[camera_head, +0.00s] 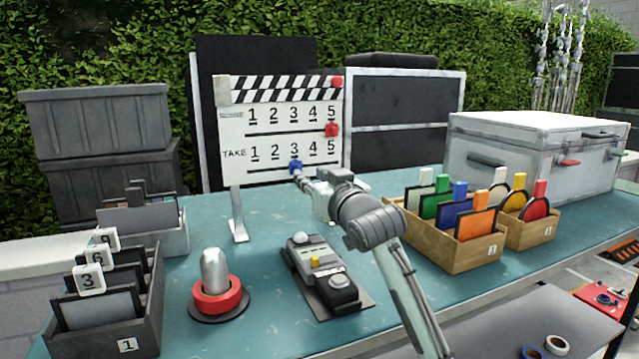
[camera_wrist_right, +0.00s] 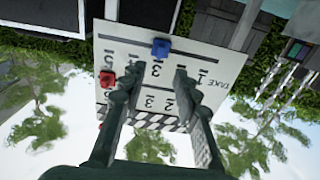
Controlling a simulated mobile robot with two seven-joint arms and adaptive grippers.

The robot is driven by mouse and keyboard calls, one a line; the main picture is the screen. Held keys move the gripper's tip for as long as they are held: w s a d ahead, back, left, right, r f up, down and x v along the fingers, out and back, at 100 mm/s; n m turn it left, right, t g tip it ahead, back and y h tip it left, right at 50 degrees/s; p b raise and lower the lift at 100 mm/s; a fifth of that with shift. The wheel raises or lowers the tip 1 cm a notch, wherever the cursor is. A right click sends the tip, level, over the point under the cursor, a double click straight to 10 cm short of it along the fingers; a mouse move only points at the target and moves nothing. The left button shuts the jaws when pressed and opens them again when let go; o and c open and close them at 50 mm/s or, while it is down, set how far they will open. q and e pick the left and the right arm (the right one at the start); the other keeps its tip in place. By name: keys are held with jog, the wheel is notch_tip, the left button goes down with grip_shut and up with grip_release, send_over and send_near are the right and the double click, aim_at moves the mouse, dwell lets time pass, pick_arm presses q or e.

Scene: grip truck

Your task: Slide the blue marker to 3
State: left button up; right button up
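The white clapperboard (camera_head: 285,147) stands upright on the table, with a SCENE row and a TAKE row of numbers 1 to 5. The blue marker (camera_head: 295,166) is on the lower TAKE track, under the 3. In the right wrist view, where the board appears upside down, the blue marker (camera_wrist_right: 161,47) also lines up with the 3. My right gripper (camera_head: 299,176) is just below and in front of the marker. Its two fingers (camera_wrist_right: 155,75) are apart with nothing between them, and the marker shows beyond the tips. My left gripper is not in view.
A red marker (camera_head: 331,130) is on the SCENE track near 5. A red-based lamp (camera_head: 219,298) and a grey device (camera_head: 325,275) stand on the table in front. Wooden boxes of coloured cards (camera_head: 455,250) stand right of my arm. Dark card bins (camera_head: 105,300) are at the left.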

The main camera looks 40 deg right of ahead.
jog(key=v, duration=0.4)
jog(key=shift+s, duration=0.1)
jog(key=shift+f, duration=0.1)
dwell(0.4)
